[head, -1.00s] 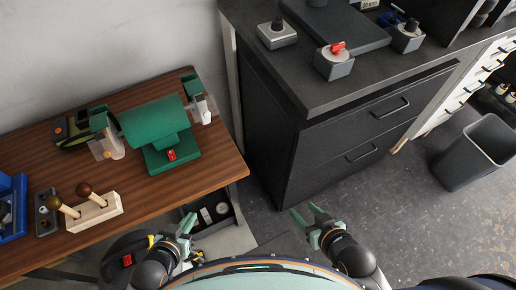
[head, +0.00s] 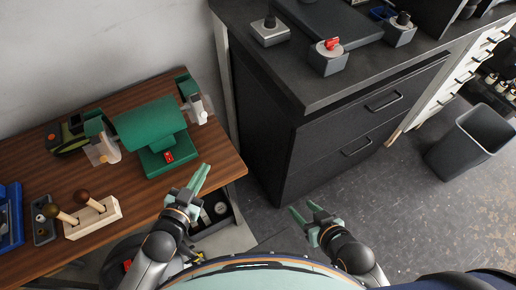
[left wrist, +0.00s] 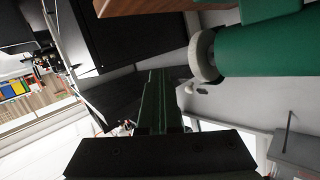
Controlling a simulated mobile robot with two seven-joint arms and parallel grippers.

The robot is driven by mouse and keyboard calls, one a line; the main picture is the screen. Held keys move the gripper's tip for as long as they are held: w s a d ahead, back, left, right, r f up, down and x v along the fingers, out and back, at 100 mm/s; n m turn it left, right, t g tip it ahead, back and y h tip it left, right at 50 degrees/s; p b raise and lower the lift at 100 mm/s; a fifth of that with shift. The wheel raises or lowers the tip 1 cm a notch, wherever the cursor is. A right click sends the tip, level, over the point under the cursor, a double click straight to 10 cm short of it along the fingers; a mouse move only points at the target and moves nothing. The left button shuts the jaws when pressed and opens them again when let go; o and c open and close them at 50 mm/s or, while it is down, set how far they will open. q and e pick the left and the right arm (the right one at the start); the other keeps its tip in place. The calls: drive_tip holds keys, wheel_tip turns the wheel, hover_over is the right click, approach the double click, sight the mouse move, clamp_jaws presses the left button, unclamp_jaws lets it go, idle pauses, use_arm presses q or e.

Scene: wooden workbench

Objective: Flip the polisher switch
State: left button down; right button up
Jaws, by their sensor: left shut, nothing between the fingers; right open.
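The green polisher (head: 150,128) stands on the wooden workbench, with a white wheel behind a clear guard at each end. Its red switch (head: 168,156) sits on the front of the green base. My left gripper (head: 203,176) is shut and empty, at the bench's front edge, to the right of and below the switch, apart from it. In the left wrist view, the shut fingers (left wrist: 157,100) point away, and part of the polisher (left wrist: 265,50) shows at the upper right; the switch is not visible there. My right gripper (head: 305,213) is open and empty over the floor.
On the wooden bench (head: 215,155), a wooden block with two knobbed levers (head: 92,217) and a blue bin (head: 10,215) stand to the left. A black cabinet (head: 330,130) stands to the right, with a red-knobbed box (head: 329,60) on top. A grey bin (head: 468,140) stands on the floor.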

use_arm(q)
drive_tip(key=w+d+r+m+h, duration=0.4)
drive_tip(key=d+r+m+h, duration=0.3)
drive_tip(key=d+r+m, duration=0.1)
drive_tip(key=s+d+m+g+h+b, duration=0.1)
drive_tip(key=s+d+m+g+h, duration=0.2)
drive_tip(key=d+m+g, duration=0.3)
drive_tip(key=shift+d+m+g+h, duration=0.15)
drive_tip(key=shift+m+g+h, duration=0.35)
drive_tip(key=shift+m+g, duration=2.45)
drive_tip(key=shift+s+m+t, duration=0.1)
drive_tip(key=shift+m+t, duration=0.45)
